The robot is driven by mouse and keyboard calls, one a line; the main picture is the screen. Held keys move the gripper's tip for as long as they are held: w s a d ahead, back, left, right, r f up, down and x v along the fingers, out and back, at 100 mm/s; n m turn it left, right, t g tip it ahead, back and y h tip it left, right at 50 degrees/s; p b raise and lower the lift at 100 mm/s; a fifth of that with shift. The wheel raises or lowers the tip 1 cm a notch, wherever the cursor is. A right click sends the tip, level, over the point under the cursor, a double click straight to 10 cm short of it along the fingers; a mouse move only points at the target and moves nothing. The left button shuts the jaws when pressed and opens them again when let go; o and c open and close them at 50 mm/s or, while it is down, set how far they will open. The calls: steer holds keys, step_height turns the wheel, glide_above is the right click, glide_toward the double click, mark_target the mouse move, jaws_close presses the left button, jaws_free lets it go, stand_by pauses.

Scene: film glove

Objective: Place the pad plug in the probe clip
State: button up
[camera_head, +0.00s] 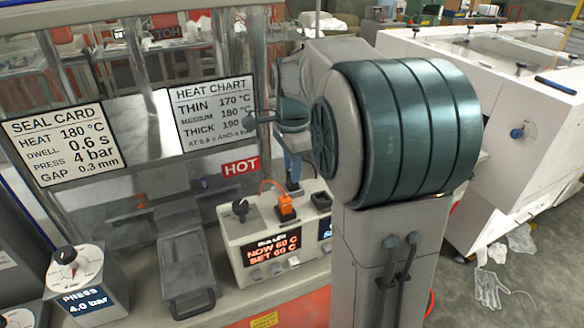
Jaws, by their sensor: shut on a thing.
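The orange pad plug (285,207), with an orange cable looping up behind it, stands at the top of the white control box, between a black knob and a black holder. My gripper (292,189) points down from behind my large teal arm link, its dark tips at the plug's upper right. It is shut on the plug, though the contact is small and partly hidden. The black holder (321,202) on the box's right looks like the probe clip; I see nothing in it. I cannot tell whether the plug touches the box.
The control box (250,243) has a black knob (240,207) and a lit display. A grey press plate with a handle (187,275) lies left of it. A pressure dial box (78,277) stands far left. Sign boards and a HOT label (241,167) stand behind. My arm hides the right side.

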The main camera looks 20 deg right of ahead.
steer(key=shift+f, duration=0.35)
steer(key=shift+f, duration=0.15)
steer(key=o, duration=0.9)
steer(key=shift+o, duration=0.2)
